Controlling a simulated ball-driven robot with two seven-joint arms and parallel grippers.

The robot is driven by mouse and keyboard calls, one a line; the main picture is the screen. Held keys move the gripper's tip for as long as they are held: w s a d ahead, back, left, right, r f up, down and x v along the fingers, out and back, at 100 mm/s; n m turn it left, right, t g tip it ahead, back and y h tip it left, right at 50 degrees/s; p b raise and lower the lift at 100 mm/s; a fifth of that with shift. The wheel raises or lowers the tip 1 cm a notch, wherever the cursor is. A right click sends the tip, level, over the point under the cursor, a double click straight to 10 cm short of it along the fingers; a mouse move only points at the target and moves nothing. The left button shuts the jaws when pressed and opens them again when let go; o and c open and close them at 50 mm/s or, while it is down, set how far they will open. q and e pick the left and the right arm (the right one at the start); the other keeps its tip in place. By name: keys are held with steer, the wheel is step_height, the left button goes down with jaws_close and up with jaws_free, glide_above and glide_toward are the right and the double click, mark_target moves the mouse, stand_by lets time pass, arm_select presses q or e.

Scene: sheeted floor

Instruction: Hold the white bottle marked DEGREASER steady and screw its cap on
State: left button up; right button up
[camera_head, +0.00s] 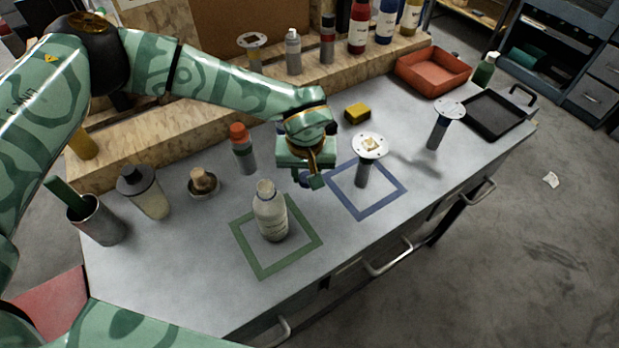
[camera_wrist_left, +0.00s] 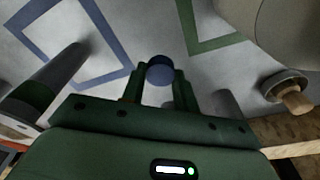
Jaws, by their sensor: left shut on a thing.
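The white bottle (camera_head: 270,212) stands upright inside the green square outline on the bench. Its neck shows no cap, and its label is too small to read. A pale rounded shape at the upper right of the left wrist view (camera_wrist_left: 290,32) is probably this bottle. My left gripper (camera_head: 314,181) is above the bench, to the right of and beyond the bottle, apart from it. In the left wrist view it is shut on a round blue-grey cap (camera_wrist_left: 160,70). The fingers mostly hide the cap in the head view. My right gripper is not in view.
A disc-topped stand (camera_head: 370,148) is in the blue square, close right of my left gripper. The bench's front strip is clear.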

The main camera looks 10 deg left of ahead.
arm_select(q)
steer(key=s+a+r+p, duration=0.3)
steer(key=s+a+r, duration=0.3)
steer(key=a+r, duration=0.3)
steer(key=a, duration=0.2)
steer(key=shift+s+a, duration=0.3)
steer(key=shift+s, duration=0.1)
